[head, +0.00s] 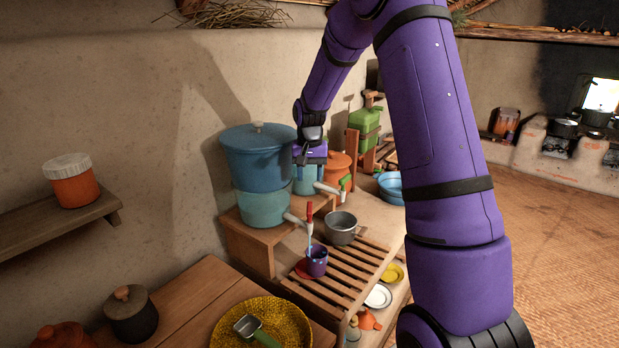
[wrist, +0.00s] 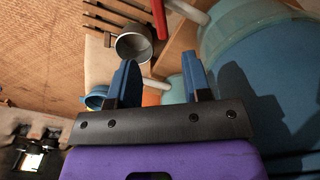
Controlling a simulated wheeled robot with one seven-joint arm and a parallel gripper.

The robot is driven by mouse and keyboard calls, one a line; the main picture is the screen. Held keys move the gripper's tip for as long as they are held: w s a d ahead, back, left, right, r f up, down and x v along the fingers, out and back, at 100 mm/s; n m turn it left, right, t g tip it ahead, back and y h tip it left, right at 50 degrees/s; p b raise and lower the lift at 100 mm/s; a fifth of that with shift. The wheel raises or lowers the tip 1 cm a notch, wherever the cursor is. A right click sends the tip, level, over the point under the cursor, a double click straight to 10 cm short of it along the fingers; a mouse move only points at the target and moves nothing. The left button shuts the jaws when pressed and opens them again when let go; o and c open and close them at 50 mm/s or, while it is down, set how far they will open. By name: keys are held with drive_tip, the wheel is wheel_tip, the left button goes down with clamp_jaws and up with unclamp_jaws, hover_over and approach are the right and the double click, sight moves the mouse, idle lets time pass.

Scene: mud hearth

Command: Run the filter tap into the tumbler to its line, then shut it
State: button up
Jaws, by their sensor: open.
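The blue-and-teal filter (head: 260,165) stands on a wooden stand, with a white tap (head: 294,219) at its front. The tap's red lever (head: 309,212) points up; it also shows at the top of the wrist view (wrist: 159,18). A thin pale-blue stream (head: 310,241) runs from the spout down to the purple tumbler (head: 316,264), which stands upright below. I cannot make out its line or the water level inside. My gripper (wrist: 160,72) is open and empty, beside the filter and behind the red lever, apart from it. In the head view my gripper's fingers are hard to make out.
A second tap with a green lever (head: 346,183) is close behind. A grey pot (head: 341,229) stands behind the tumbler on the slatted rack (head: 345,275). A red saucer (head: 302,269) lies by the tumbler. Plates lie below right; a yellow basket (head: 225,330) is in front.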

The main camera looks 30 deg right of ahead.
sight(310, 207)
wheel_tip(310, 207, down, 11)
drive_tip(key=shift+r, duration=0.1)
idle(0.7)
drive_tip(key=shift+c, duration=0.3)
clamp_jaws()
